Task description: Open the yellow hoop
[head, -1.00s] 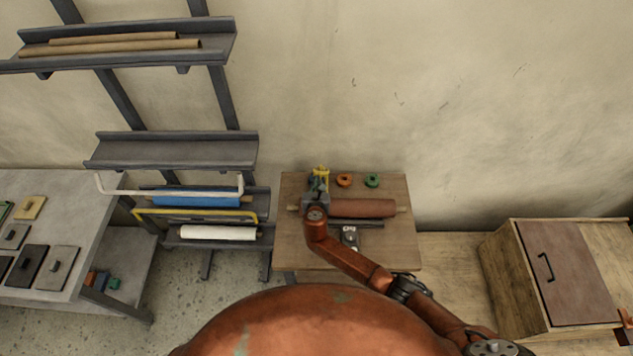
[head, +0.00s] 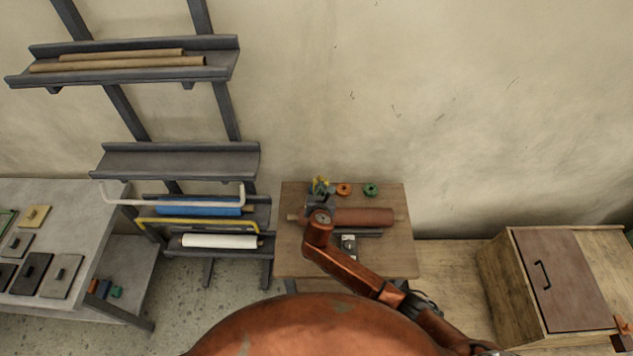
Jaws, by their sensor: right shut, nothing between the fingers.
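The yellow hoop (head: 198,221) is a thin bar with bent ends on the grey rack. It lies low across the front of a lower shelf, just above the white roll (head: 220,241). My right gripper (head: 320,189) is over the wooden table, right of the rack and well apart from the hoop. It is shut and empty, close to a small yellow item (head: 321,181) on the table; whether they touch I cannot tell. My right arm hides part of the table and of the brown roll (head: 365,217). My left gripper is out of view.
A white hoop (head: 170,202) crosses a blue roll (head: 200,208) just above the yellow one. An orange ring (head: 344,189) and a green ring (head: 371,189) lie on the table (head: 390,260). A grey bench (head: 70,210) stands left, a cabinet (head: 565,275) right.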

